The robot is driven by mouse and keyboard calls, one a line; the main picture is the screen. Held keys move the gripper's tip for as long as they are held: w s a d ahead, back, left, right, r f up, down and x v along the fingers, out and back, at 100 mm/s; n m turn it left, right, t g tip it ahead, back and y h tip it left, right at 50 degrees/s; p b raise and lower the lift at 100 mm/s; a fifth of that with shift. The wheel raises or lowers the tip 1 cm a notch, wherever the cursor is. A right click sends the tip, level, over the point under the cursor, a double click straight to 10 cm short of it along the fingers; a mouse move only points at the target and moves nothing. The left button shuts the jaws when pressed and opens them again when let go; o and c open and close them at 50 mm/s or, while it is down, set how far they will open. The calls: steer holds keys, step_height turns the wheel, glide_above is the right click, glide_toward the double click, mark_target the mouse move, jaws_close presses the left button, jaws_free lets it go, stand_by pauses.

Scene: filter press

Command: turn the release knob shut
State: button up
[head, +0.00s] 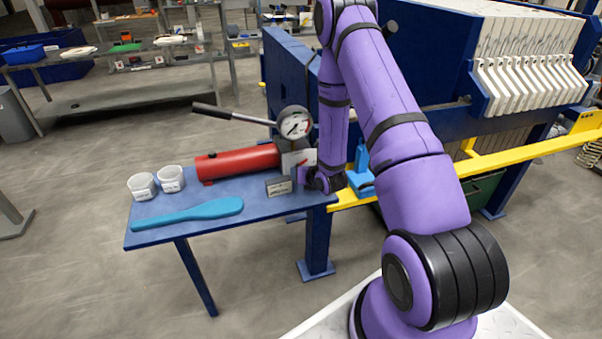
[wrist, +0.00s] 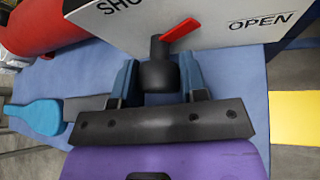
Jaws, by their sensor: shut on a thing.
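The release knob (wrist: 158,72) is a dark round knob with a red pointer (wrist: 180,35), seen in the wrist view. It sits in front of a pale plate (wrist: 225,30) lettered "OPEN" at right and partly visible "SHU" at left. The pointer slants up and to the right, toward the "OPEN" side. My gripper (wrist: 158,85) is shut on the knob, with one blue-grey finger on either side of it. In the head view my gripper (head: 305,177) is at the right end of the blue bench, and the knob is hidden there.
A red cylinder (head: 238,163) with a gauge (head: 295,123) and a long lever (head: 232,115) lies on the blue bench (head: 160,238). Two white cups (head: 171,179) and a blue paddle (head: 190,213) are at left. A yellow rail (head: 500,157) and the filter press (head: 520,50) stand at right.

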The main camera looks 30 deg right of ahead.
stand_by(0.4)
steer(key=o, duration=0.6)
steer(key=shift+s, duration=0.1)
steer(key=v, duration=1)
steer(key=shift+s+a+r, duration=0.1)
steer(key=shift+s+r, duration=0.15)
steer(key=shift+s, duration=0.05)
